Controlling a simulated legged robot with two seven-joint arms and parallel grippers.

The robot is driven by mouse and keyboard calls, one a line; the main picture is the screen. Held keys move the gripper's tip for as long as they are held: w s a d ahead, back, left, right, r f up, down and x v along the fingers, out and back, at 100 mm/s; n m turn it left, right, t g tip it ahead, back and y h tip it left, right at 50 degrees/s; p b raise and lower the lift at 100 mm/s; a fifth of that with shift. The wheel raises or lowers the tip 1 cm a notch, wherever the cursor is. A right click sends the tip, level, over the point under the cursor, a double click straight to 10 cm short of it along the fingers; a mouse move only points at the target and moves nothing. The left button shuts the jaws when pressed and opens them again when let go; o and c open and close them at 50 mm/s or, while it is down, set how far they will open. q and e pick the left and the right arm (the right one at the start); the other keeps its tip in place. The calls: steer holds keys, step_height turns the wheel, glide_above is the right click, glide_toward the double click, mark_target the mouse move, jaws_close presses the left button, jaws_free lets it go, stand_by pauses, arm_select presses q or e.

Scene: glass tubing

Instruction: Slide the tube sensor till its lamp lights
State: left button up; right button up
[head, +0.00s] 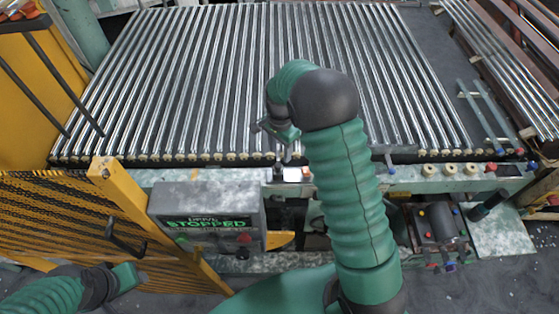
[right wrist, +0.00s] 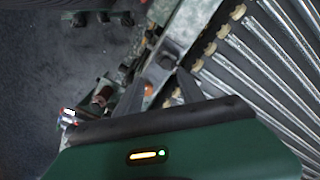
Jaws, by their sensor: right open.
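My right gripper (head: 281,146) is over the front edge of the roller bed, partly hidden by its own wrist. In the right wrist view its two dark fingers (right wrist: 160,90) are apart with nothing held between them. A small block, which looks like the tube sensor (head: 290,175), sits on the front rail (head: 400,180) just below the gripper and has a bright white patch. An orange spot (right wrist: 148,88) shows between the fingers in the wrist view; I cannot tell whether it is a lit lamp. My left gripper (head: 124,277) is low at the left, its fingers unclear.
Long shiny glass tubes (head: 200,80) lie side by side on the dark bed behind the rail. A grey control box (head: 207,205) reads "STOPPED" in green. A yellow mesh guard (head: 110,210) stands at the left. Coloured knobs and a dark motor unit (head: 437,222) are at the right.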

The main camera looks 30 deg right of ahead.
mark_target(278, 165)
steer(key=f, duration=0.3)
steer(key=w+f+p, duration=0.1)
steer(key=f, duration=0.2)
steer(key=w+f, duration=0.1)
steer(key=f, duration=0.1)
steer(key=shift+w+d+f, duration=0.2)
steer(key=shift+w+f, duration=0.05)
steer(key=shift+f, duration=0.15)
steer(key=shift+s+f+p, duration=0.15)
steer(key=shift+s+p, duration=0.05)
steer(key=shift+p, duration=0.1)
steer(key=shift+s+a, duration=0.2)
steer(key=shift+s, duration=0.3)
steer(key=shift+w+f, duration=0.1)
steer(key=shift+w, duration=0.25)
steer(key=c, duration=0.6)
jaws_close()
arm_select(q)
steer(key=shift+w+d+r, duration=0.1)
steer(key=shift+w+r, duration=0.6)
steer(key=shift+w, duration=0.25)
arm_select(e)
steer(key=shift+s+d, duration=0.1)
